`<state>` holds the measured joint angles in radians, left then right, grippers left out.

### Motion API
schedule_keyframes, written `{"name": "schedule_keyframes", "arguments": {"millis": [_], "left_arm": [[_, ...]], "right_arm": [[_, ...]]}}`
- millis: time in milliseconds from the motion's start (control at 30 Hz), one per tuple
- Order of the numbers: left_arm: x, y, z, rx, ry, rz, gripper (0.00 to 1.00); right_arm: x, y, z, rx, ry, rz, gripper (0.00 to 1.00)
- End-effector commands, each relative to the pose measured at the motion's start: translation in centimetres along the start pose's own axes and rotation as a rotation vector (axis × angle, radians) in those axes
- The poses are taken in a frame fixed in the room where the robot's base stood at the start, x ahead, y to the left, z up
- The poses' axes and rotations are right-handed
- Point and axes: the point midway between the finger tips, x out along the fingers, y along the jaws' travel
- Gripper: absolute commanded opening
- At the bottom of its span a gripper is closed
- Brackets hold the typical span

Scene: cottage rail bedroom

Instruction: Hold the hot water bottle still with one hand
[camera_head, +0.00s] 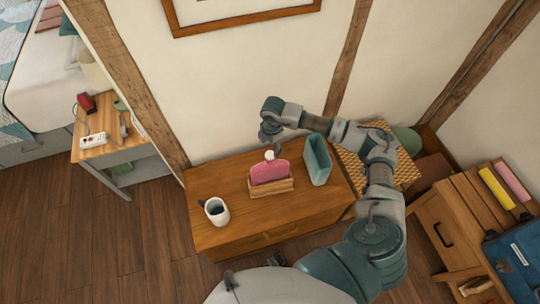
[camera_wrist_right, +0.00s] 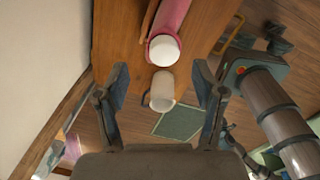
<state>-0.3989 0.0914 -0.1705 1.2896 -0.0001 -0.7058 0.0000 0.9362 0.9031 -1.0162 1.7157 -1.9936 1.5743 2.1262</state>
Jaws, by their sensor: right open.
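The hot water bottle (camera_head: 270,172) is pink with a white cap (camera_head: 269,155). It stands upright in a low wooden holder (camera_head: 284,186) on the brown chest. My right gripper (camera_head: 268,138) hangs just above and behind the cap in the head view. In the right wrist view the right gripper (camera_wrist_right: 161,78) has its two fingers spread wide with nothing between them. There the bottle (camera_wrist_right: 174,14) and its white cap (camera_wrist_right: 164,50) show at the top, beyond the fingertips. I see no contact with the bottle. My left gripper does not show clearly in either view.
A teal upright container (camera_head: 318,160) stands right of the bottle. A white mug (camera_head: 216,211) holding something dark stands at the chest's left; it also shows in the wrist view (camera_wrist_right: 162,92). The chest's front top (camera_head: 262,223) is bare. A small desk (camera_head: 120,148) stands left.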

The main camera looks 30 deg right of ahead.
Motion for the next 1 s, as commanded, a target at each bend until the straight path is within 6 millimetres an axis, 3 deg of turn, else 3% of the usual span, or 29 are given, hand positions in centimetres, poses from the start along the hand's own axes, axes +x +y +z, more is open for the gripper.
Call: {"name": "schedule_keyframes", "arguments": {"millis": [167, 533, 933, 1000], "left_arm": [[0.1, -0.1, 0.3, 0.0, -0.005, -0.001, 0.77], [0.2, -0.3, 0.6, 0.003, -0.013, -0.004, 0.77], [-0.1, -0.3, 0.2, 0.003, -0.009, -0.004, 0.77], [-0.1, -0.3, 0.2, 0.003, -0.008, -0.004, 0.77]], "right_arm": [[0.2, 0.0, 0.0, 0.0, 0.0, -0.001, 0.69], [4.9, -0.5, -0.3, 0.001, 0.0, -0.001, 0.69], [5.2, -0.4, -0.3, 0.001, 0.0, 0.0, 0.69], [5.2, -0.4, -0.3, 0.001, 0.0, 0.0, 0.52]]}}
